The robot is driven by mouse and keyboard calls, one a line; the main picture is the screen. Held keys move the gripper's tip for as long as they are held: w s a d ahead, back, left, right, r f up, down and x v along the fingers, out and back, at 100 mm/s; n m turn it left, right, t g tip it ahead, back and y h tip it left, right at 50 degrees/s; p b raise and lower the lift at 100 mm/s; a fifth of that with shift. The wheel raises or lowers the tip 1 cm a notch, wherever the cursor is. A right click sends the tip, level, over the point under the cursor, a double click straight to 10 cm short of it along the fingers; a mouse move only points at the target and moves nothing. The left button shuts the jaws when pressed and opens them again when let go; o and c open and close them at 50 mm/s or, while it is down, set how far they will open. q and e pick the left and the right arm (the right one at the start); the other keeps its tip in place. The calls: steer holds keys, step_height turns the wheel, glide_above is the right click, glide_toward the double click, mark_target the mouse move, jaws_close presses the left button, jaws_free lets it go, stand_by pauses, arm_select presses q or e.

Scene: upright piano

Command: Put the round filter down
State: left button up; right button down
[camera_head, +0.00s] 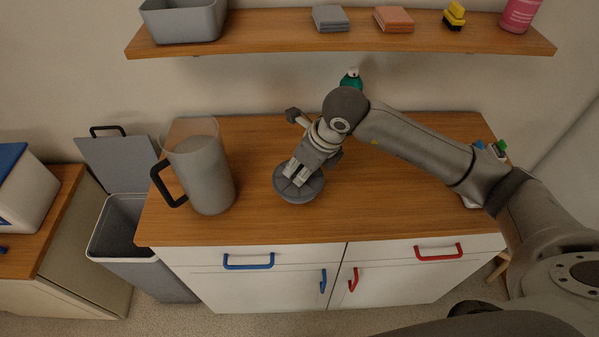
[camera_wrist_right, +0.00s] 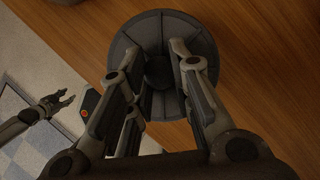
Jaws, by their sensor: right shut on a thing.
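The round filter (camera_head: 290,195) is a dark grey ribbed disc with a knob in its middle. It is at the middle of the wooden counter (camera_head: 385,215), lying flat, on or just over the surface; I cannot tell which. In the right wrist view the filter (camera_wrist_right: 150,28) faces the camera. My right gripper (camera_head: 296,174) points down at it and is shut on its central knob, with one finger on each side (camera_wrist_right: 160,72). My left gripper (camera_wrist_right: 56,103) shows only in the right wrist view, far from the filter, open and empty.
A clear pitcher (camera_head: 208,175) with a black handle stands left of the filter. An open grey bin (camera_head: 125,235) is left of the counter. A shelf (camera_head: 270,37) above holds a grey tub (camera_head: 185,22), sponges and a pink bottle (camera_head: 519,14). Bare counter lies right of the filter.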

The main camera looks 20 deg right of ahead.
steer(key=shift+w+f, duration=0.35)
steer(key=shift+f, duration=0.2)
step_height(320, 180, down, 2)
steer(key=shift+f+p, duration=0.2)
steer(key=shift+p, duration=0.2)
steer(key=shift+f, duration=0.25)
steer(key=c, duration=1.3)
jaws_free()
steer(key=shift+r, duration=0.1)
steer(key=b+v, duration=0.2)
steer(key=v, duration=1)
